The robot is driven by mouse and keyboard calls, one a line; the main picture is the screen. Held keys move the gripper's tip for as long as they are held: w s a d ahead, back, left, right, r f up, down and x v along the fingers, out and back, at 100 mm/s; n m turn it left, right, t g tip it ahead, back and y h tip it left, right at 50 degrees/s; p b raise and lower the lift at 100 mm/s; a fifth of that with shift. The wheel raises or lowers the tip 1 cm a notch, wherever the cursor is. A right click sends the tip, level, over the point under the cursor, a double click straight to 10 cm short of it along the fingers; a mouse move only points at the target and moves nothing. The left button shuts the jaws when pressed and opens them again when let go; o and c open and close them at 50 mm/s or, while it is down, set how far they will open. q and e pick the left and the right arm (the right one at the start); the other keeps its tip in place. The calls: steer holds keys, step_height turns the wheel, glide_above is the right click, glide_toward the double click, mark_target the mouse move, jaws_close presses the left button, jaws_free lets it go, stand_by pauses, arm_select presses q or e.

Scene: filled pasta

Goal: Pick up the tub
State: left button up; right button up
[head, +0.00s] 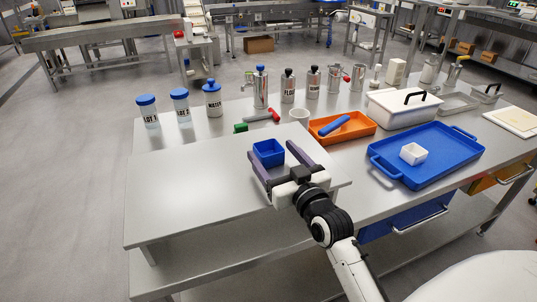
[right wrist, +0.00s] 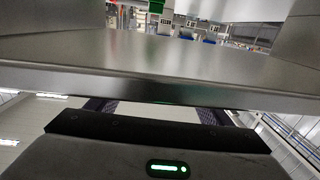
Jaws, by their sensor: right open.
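A small square open blue tub (head: 268,153) sits on the steel raised table top. My right gripper (head: 270,149) comes in from the front right with its two dark purple fingers spread apart. In the head view its fingers reach toward the tub's left and right sides; I cannot tell whether they touch it or how high they are. The right wrist view shows part of the purple fingers (right wrist: 155,113) below a steel edge, and the blue tub cannot be made out there. My left gripper is not in view.
The steel table top (head: 180,200) is clear to the left of the tub. An orange tray (head: 365,130) and a blue tray (head: 465,140) with a small white tub (head: 413,154) stand at the right. Blue-lidded jars (head: 180,105) and metal canisters (head: 288,92) line the back.

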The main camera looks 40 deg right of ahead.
mark_target(269, 145)
steer(key=w, duration=0.2)
steer(key=shift+w+d+f, duration=0.1)
steer(key=shift+w+d, duration=0.25)
steer(key=shift+w, duration=0.35)
steer(key=c, duration=1.1)
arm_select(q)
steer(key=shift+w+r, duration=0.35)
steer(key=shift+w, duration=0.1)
arm_select(e)
steer(key=shift+r, duration=0.45)
arm_select(q)
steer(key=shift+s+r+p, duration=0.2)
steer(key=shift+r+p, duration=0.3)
steer(key=shift+p, duration=0.1)
arm_select(e)
step_height(269, 145, up, 9)
